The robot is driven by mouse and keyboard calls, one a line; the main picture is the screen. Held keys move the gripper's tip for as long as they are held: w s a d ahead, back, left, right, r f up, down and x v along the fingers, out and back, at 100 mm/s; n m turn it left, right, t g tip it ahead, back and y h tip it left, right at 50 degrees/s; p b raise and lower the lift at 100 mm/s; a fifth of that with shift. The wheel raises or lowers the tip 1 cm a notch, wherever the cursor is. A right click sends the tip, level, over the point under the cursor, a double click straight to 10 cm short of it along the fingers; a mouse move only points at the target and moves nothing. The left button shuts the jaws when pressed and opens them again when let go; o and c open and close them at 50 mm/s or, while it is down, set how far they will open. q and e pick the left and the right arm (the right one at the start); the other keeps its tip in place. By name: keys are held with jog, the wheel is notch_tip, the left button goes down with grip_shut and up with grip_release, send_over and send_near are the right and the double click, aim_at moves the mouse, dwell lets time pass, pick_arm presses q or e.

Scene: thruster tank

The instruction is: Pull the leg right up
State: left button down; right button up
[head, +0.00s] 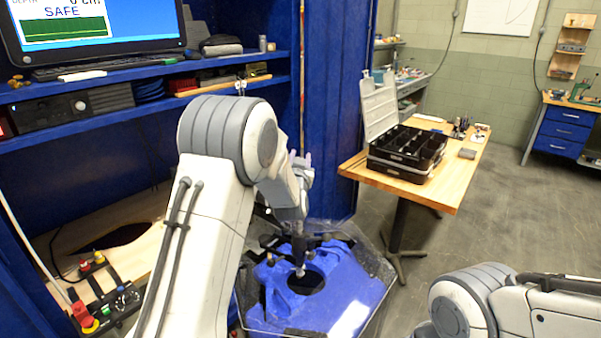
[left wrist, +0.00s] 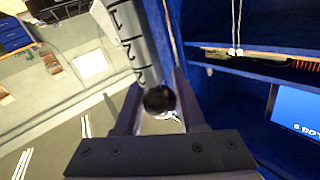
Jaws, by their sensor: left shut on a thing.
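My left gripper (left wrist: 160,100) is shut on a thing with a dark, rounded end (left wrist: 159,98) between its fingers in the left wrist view. Some white shows just below that end. In the head view my left arm reaches over the blue tank, and the arm hides most of the gripper and its grip. A grey upright leg (head: 299,256) with a pale lower tip stands over the round dark opening of the blue tank (head: 345,290). Its upper part is hidden by my arm. I cannot tell how it joins the held thing. My right gripper is out of view.
A clear panel and dark brackets surround the tank. A wooden table (head: 462,180) with a black organiser (head: 405,150) stands to the right. Blue shelves (head: 130,72) with a monitor (head: 95,25) stand at left. A grey numbered strip (left wrist: 132,40) shows in the left wrist view.

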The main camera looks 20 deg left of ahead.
pick_arm(q)
jog(key=shift+r, duration=1.25)
jog(key=c, duration=0.5)
grip_release()
jog(key=shift+f, duration=0.2)
jog(key=b+v, duration=0.3)
jog(key=v, duration=0.7)
jog(key=shift+s, duration=0.25)
